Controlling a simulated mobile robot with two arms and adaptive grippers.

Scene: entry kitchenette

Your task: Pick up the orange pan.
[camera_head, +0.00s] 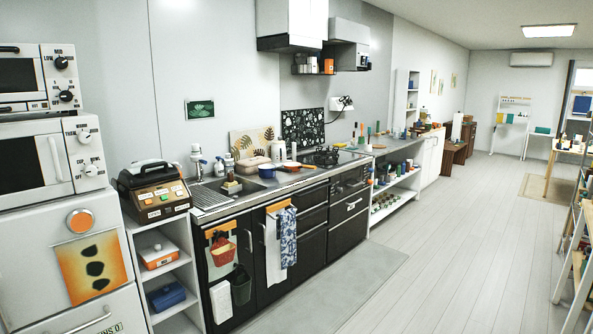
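A small orange pan (290,168) sits on the kitchen counter (240,200), left of the stove (328,158). What looks like its short handle points to the right. A blue pot or bowl (267,171) stands just to its left. Neither of my grippers shows in this view, and nothing is seen touching the pan.
The sink (232,187) and a white kettle-like container (278,151) are near the pan. Towels (287,238) hang on the black cabinet fronts. A toaster-like appliance (155,190) and microwaves (40,160) stand at left. The floor (430,265) before the counter is clear, with a grey mat (340,285). Shelving (575,255) stands at right.

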